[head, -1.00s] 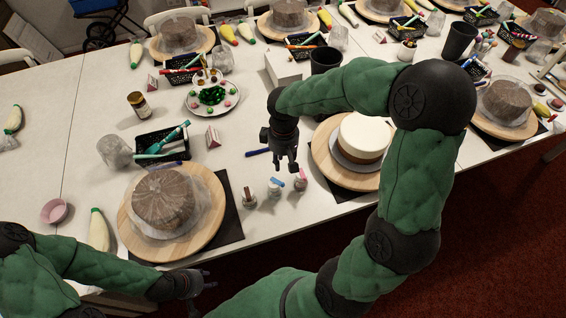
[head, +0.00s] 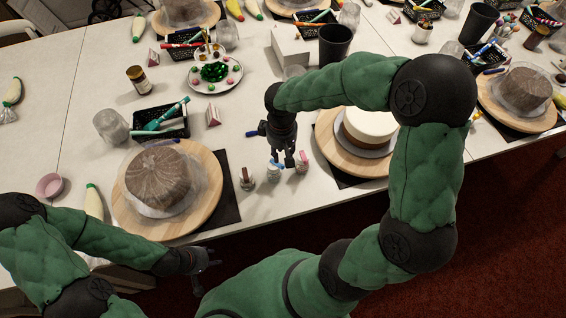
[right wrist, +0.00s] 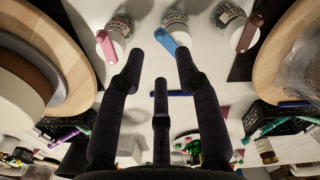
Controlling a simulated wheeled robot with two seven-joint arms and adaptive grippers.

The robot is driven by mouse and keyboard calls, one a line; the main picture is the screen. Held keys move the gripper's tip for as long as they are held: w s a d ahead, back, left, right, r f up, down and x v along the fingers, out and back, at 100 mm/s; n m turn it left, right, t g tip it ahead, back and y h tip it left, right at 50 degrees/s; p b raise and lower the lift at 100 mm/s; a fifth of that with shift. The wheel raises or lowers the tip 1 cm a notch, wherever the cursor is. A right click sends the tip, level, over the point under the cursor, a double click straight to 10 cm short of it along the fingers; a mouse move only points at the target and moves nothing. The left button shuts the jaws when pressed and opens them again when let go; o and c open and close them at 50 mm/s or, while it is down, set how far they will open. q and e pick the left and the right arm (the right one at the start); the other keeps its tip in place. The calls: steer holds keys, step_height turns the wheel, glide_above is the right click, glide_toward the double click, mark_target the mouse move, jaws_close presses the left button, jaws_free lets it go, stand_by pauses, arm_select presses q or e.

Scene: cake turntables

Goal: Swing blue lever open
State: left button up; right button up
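Three small dispensers stand in a row near the table's front edge. The middle one (head: 273,173) has a blue lever (right wrist: 165,41) on top; it lies across the white cap in the right wrist view. The neighbours have a pink lever (right wrist: 105,45) and a brown lever (right wrist: 250,34). My right gripper (head: 283,162) is open and points down just above the blue and pink dispensers. My left gripper (head: 205,264) is open and empty, off the table's front edge.
A wrapped cake on a wooden turntable (head: 208,205) stands left of the dispensers. A white-topped cake (head: 369,124) on another turntable is close on the right. A blue pen (head: 252,133) lies behind. A black basket (head: 160,125) stands behind the left cake.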

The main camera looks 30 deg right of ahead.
step_height(320, 180, down, 6)
steer(key=shift+f+b, duration=0.1)
steer(key=shift+b, duration=0.7)
jaws_close()
